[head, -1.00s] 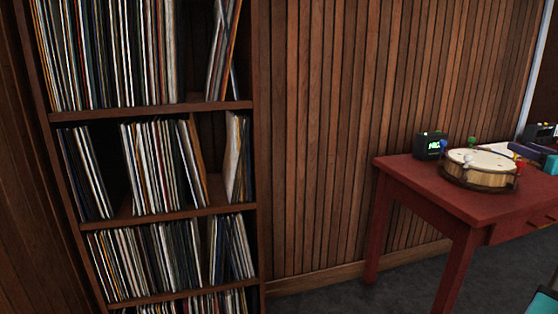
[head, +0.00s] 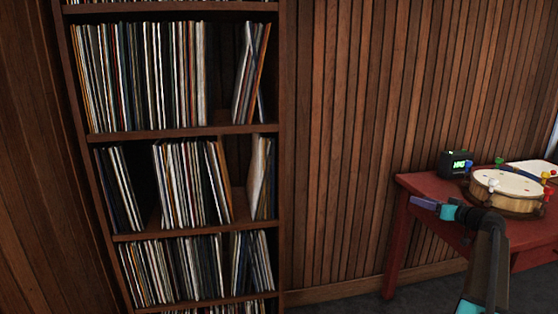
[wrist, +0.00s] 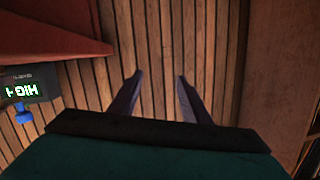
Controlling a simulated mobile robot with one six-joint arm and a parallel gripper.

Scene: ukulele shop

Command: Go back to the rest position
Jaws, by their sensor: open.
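My gripper (head: 425,204) shows in the head view at the end of my arm, in front of the left edge of the red table. In the wrist view the two dark fingers of my gripper (wrist: 157,82) stand apart with nothing between them. Behind them is the slatted wood wall (wrist: 150,40).
A tall shelf (head: 170,132) full of records stands at the left. Wall and floor between shelf and table look clear.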

